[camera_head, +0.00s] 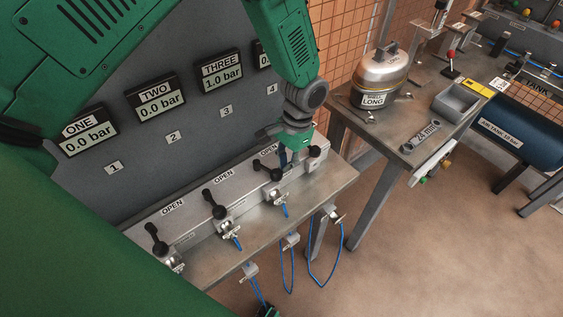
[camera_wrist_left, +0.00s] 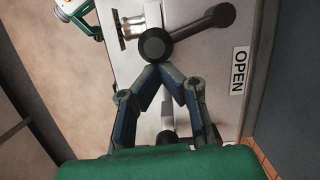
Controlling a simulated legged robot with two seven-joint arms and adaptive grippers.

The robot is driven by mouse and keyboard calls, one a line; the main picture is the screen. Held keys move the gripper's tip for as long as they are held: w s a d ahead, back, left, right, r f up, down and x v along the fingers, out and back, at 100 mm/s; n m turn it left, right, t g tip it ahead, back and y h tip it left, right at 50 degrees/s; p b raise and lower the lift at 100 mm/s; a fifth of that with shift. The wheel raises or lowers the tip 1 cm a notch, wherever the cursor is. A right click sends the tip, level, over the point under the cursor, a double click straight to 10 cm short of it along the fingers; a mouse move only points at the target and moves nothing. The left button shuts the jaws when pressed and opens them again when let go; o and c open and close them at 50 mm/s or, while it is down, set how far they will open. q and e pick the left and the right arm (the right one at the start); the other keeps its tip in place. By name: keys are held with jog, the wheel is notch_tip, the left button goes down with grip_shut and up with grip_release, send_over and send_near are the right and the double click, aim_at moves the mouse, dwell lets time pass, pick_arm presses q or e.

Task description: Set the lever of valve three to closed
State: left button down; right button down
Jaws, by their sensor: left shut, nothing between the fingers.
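The lever of valve three (camera_head: 266,170) is black and stands on the metal bench, its arm pointing up and left towards the OPEN label behind it. My left gripper (camera_head: 292,163) is over the bench just right of that lever. In the left wrist view, a black lever (camera_wrist_left: 202,27) runs from a round hub towards an OPEN label (camera_wrist_left: 239,71). The shut, empty fingertips of my left gripper (camera_wrist_left: 160,68) are right at the hub; I cannot tell whether they touch. Display three (camera_head: 222,72) reads 1.0 bar.
Valve two (camera_head: 214,204) and valve one (camera_head: 157,240) stand to the left, a fourth (camera_head: 315,152) close right of the gripper. Blue hoses (camera_head: 290,270) hang off the bench front. A table (camera_head: 405,125) with a metal tank (camera_head: 380,78) stands at right.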

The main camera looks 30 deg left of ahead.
pick_arm(q)
jog(key=shift+s+d+f+m+p, duration=0.15)
jog(key=shift+s+m+p, duration=0.25)
jog(key=shift+s+m, duration=0.6)
pick_arm(e)
jog(key=shift+s+r, duration=0.35)
jog(key=shift+r, duration=0.1)
